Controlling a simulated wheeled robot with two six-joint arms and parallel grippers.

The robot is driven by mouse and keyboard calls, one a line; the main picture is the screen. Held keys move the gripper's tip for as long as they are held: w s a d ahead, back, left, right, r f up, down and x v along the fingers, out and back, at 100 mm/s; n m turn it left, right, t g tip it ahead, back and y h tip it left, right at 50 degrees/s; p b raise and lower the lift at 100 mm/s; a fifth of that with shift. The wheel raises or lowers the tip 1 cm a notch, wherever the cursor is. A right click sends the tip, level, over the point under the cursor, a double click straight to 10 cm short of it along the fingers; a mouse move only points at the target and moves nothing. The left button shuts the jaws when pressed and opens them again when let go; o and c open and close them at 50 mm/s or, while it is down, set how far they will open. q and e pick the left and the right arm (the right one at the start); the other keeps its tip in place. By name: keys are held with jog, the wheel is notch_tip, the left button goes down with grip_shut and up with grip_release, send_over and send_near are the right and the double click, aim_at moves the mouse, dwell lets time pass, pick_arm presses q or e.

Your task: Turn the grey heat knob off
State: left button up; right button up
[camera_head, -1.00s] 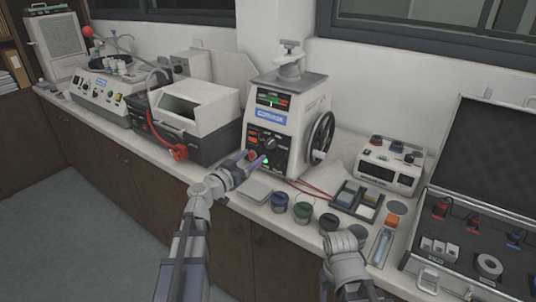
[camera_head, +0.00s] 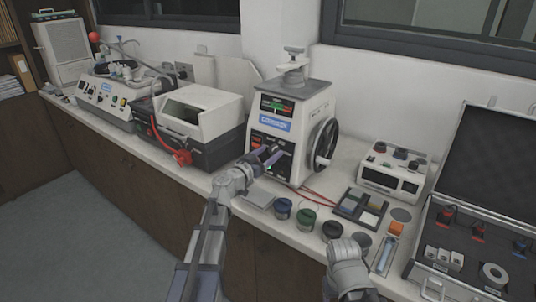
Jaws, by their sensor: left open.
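The mounting press (camera_head: 297,118) stands on the bench in the middle of the head view, a white box with a blue label and a black handwheel on its right side. Its dark lower front panel carries the knobs. My left gripper (camera_head: 268,156) is at this panel with its fingers open, pointing at it. The fingers cover much of the panel, so the grey heat knob cannot be made out, and I cannot tell whether they touch it. A green light (camera_head: 269,168) shows low on the panel. My right arm is at the lower right; its fingertips are not visible.
Several small jars, including a blue-grey one (camera_head: 283,208) and a green one (camera_head: 307,218), stand before the press. A divided tray (camera_head: 347,207), a white meter box (camera_head: 393,171) and an open case (camera_head: 411,264) are to the right. A white-lidded machine (camera_head: 200,107) is to the left.

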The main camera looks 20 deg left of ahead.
pick_arm(q)
grip_shut()
dwell(0.4)
jog(key=shift+n, duration=0.3)
jog(key=n, duration=0.3)
jog(key=n+y+p, duration=0.1)
jog(key=n, duration=0.2)
jog(key=shift+r+y, duration=0.1)
jog(key=shift+y, duration=0.2)
jog(key=n+y+p, duration=0.1)
jog(key=n, duration=0.5)
jog(key=n+g+p, duration=0.1)
jog(key=n+p, duration=0.1)
jog(key=n, duration=0.5)
jog(key=shift+r+y, duration=0.1)
jog(key=shift+y, duration=0.3)
jog(key=n+g+p, duration=0.1)
jog(key=n+p, duration=0.1)
jog(key=n, duration=0.3)
jog(key=shift+n, duration=0.4)
jog(key=shift+d, duration=0.1)
